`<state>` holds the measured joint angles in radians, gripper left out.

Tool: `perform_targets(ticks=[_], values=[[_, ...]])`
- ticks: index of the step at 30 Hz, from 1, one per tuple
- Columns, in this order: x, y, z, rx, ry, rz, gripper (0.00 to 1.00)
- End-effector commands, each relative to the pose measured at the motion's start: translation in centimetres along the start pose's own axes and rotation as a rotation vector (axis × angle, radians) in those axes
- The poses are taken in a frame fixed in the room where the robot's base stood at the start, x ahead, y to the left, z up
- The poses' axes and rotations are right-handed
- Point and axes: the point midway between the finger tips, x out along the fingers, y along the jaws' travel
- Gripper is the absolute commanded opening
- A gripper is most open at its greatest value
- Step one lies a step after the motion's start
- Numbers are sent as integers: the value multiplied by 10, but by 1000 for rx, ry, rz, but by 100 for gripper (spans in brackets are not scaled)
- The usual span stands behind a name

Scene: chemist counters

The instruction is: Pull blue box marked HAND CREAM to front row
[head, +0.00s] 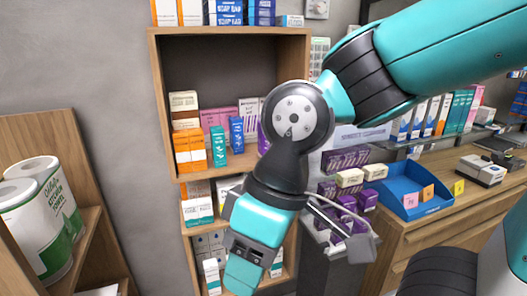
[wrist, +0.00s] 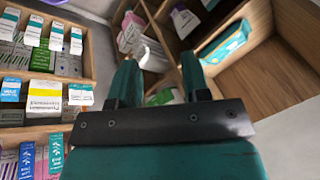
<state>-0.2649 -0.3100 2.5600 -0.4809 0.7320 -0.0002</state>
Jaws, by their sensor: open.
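A small blue box (head: 237,135) stands upright on the middle shelf (head: 245,161) of the wooden unit in the head view, beside a teal box; its lettering is too small to read. Blue boxes (head: 225,12) on the top shelf also have lettering I cannot make out as HAND CREAM. My gripper (head: 243,275) points down in front of the unit's lower shelves, below and apart from the middle-shelf box. In the wrist view my gripper (wrist: 159,80) has its two teal fingers apart with nothing held between them. My arm hides part of the shelf's right side.
Orange boxes (head: 190,152) and pink boxes (head: 215,117) share the middle shelf. Paper towel rolls (head: 58,200) stand on a wooden shelf at left. A blue tray (head: 405,190) sits on the counter at right, near purple boxes (head: 345,158).

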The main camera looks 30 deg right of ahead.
Motion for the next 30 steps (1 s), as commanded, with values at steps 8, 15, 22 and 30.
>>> perform_targets(ticks=[8,15,22,30], values=[[13,8,-47,262,162,-90,68],[12,69,-158,1094,591,-517,68],[-23,201,-198,1912,986,-1208,68],[-44,320,-149,-2080,-1200,1773,68]])
